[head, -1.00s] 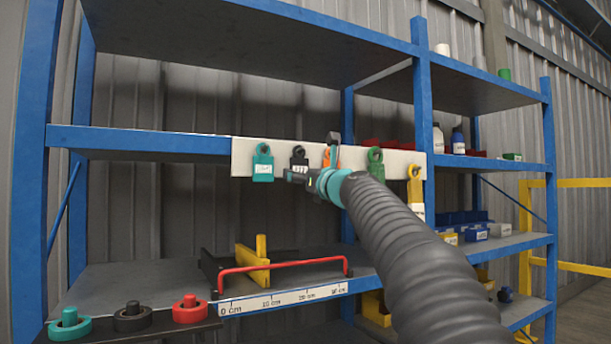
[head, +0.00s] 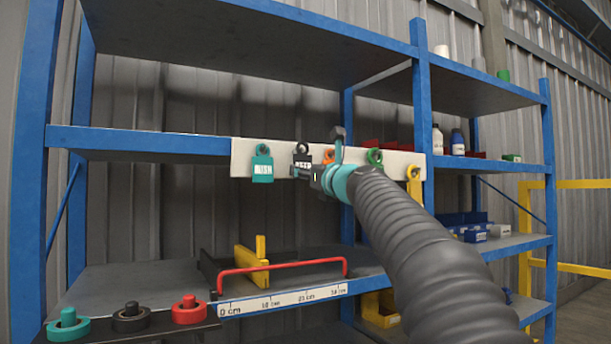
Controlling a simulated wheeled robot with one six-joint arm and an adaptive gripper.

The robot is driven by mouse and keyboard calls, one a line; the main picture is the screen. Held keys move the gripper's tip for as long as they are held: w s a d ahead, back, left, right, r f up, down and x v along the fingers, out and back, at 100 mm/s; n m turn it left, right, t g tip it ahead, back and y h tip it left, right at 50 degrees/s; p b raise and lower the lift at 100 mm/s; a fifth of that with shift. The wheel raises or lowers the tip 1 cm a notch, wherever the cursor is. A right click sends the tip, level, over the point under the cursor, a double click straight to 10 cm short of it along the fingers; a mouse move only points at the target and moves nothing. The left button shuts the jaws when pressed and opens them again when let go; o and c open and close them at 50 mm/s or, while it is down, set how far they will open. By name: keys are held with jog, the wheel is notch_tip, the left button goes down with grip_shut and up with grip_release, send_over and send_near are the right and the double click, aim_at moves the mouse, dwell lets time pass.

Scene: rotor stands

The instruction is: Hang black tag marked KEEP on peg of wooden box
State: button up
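The black tag (head: 301,161) hangs by its ring from a white board on the shelf edge, between a teal tag and an orange one. White lettering shows on it, too small to read surely. My gripper (head: 304,173) is at the tag's lower part, reaching in from the right. Its fingers overlap the tag in the picture, and I cannot tell whether they touch it or are closed. A wooden box with a peg cannot be made out in this view.
Teal (head: 262,164), orange, green and yellow (head: 414,184) tags hang on the white board (head: 242,152) beside the black one. Below are a red handle bar (head: 282,265), a ruler strip (head: 283,299) and three ringed pegs. The blue shelf upright (head: 422,110) stands to the right.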

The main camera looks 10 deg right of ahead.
aim_at(303, 165)
jog(key=shift+s+d+r, duration=0.1)
jog(key=shift+s+d, duration=0.1)
jog(key=shift+s, duration=0.35)
jog(key=shift+s+d+r, duration=0.15)
jog(key=shift+s, duration=0.45)
jog(key=shift+s+d+r, duration=0.1)
jog(key=shift+s+d, duration=0.1)
jog(key=shift+s, duration=0.35)
